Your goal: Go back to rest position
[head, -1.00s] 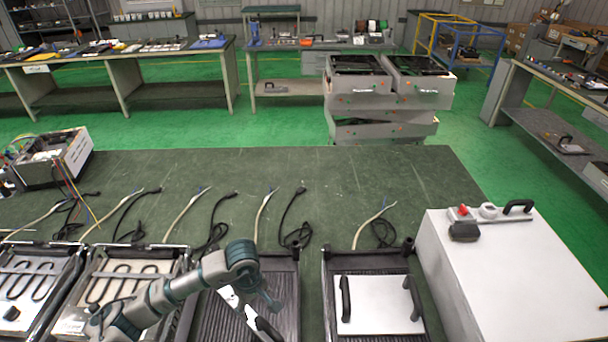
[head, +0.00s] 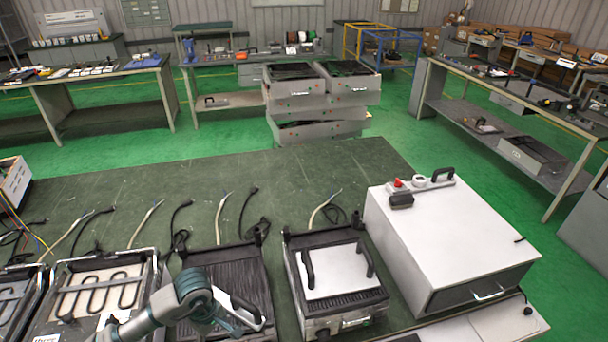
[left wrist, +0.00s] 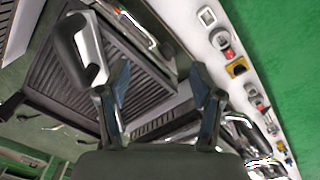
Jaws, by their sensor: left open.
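My left gripper (head: 232,322) is at the end of the grey-and-teal arm, low in the head view, in front of a ribbed grill plate (head: 228,272). In the left wrist view its two fingers (left wrist: 160,95) stand apart, with nothing held between them. A black-and-white handle (head: 240,306) lies close beside the gripper; it also shows left of the fingers in the left wrist view (left wrist: 88,50). I cannot tell whether they touch. My right gripper is not in view.
A grill with a white plate (head: 335,270) and a large white box (head: 450,235) stand to the right. Open units with heating coils (head: 98,292) are at the left. Cables lie behind. The green table's far part (head: 290,170) is clear.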

